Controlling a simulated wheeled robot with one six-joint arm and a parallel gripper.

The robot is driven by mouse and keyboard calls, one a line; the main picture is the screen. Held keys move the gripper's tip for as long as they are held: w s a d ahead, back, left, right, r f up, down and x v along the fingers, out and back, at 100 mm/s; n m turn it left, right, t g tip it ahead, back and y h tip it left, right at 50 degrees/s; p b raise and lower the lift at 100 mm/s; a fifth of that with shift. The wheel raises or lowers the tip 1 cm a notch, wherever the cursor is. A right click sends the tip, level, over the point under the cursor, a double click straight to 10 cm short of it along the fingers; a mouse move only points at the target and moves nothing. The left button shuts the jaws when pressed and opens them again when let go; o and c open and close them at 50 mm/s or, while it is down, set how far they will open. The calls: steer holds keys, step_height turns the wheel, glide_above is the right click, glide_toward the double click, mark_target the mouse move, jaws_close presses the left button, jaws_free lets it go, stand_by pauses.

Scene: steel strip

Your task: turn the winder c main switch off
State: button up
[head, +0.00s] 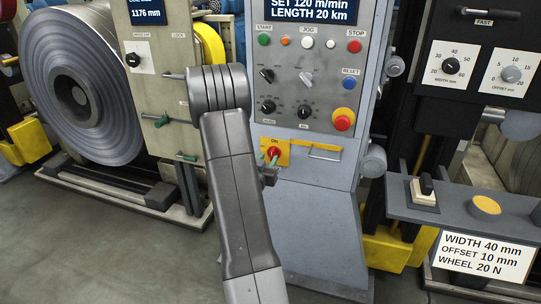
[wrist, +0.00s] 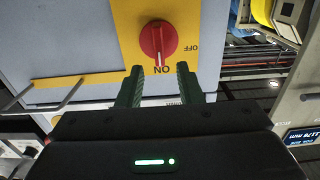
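The winder C main switch is a red rotary knob (head: 272,153) on a yellow plate (head: 284,146) low on the grey console. In the wrist view the red knob (wrist: 158,40) has its white mark pointing at the ON label, with OFF to its right on the yellow plate (wrist: 128,12). My gripper (wrist: 160,70) is open and empty, its two green fingertips apart, with the ON label seen between them. The knob shows just beyond the tips. In the head view my gripper (head: 267,160) is at the switch, partly hidden by my arm. I cannot tell whether it touches the knob.
Above the switch are buttons, selector knobs and a red emergency stop (head: 343,119). A yellow-edged handle (head: 315,150) is right of the plate. A large steel coil (head: 80,85) stands left. A shelf (head: 455,206) with a black-handled block (head: 425,191) juts out right.

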mark_target(272, 153)
steer(key=shift+x, duration=1.65)
jaws_close()
